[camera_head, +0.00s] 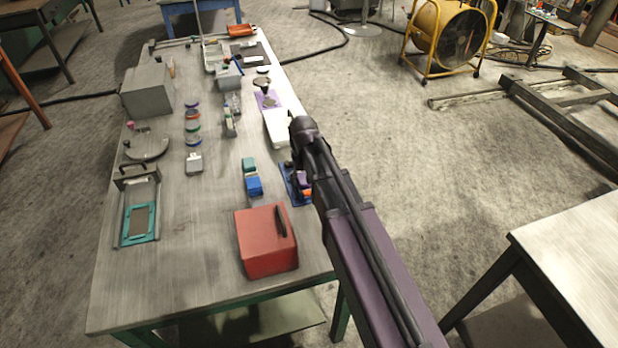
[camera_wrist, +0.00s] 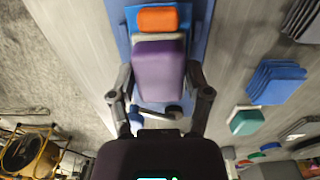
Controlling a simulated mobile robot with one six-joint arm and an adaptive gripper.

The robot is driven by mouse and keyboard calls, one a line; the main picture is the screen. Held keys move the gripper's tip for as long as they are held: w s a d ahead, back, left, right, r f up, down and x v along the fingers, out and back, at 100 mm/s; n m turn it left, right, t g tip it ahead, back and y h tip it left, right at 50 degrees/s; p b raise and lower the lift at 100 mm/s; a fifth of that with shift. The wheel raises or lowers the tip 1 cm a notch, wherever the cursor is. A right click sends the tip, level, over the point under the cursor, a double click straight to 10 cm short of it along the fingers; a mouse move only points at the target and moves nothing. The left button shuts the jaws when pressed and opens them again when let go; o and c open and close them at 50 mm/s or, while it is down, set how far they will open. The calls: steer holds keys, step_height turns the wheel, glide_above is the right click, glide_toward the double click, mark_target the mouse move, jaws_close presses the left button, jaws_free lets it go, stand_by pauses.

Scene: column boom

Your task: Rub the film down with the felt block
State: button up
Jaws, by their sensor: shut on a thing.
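The felt block appears to be the purple block (camera_wrist: 158,70) with a pale layer along its far edge in the wrist view. My gripper (camera_wrist: 160,78) is shut on it, one finger on each side. An orange piece (camera_wrist: 157,18) lies just beyond the pale edge; I cannot tell whether it is joined to the block. Below them is a blue board (camera_wrist: 203,20). In the head view, the purple block (camera_head: 302,178) shows beside my arm, over the blue board (camera_head: 287,184) at the table's right edge. I cannot make out the film; the block hides part of the board.
A red box (camera_head: 262,243) stands near the table's front. A teal frame (camera_head: 129,228), several small jars, a grey box (camera_head: 147,90) and a white tray (camera_head: 274,128) occupy the table.

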steer(key=shift+s+a, duration=0.15)
steer(key=shift+a, duration=0.45)
steer(key=shift+s+a, duration=0.15)
steer(key=shift+a, duration=0.4)
steer(key=shift+d, duration=0.2)
steer(key=shift+w+d+f, duration=0.1)
steer(key=shift+w+d, duration=0.2)
steer(key=shift+d, duration=0.7)
steer(key=shift+w+d, duration=0.25)
steer(key=shift+d, duration=0.75)
step_height(320, 180, up, 6)
steer(key=p, duration=0.6)
steer(key=shift+r+p, duration=1.45)
steer(key=shift+r, duration=0.1)
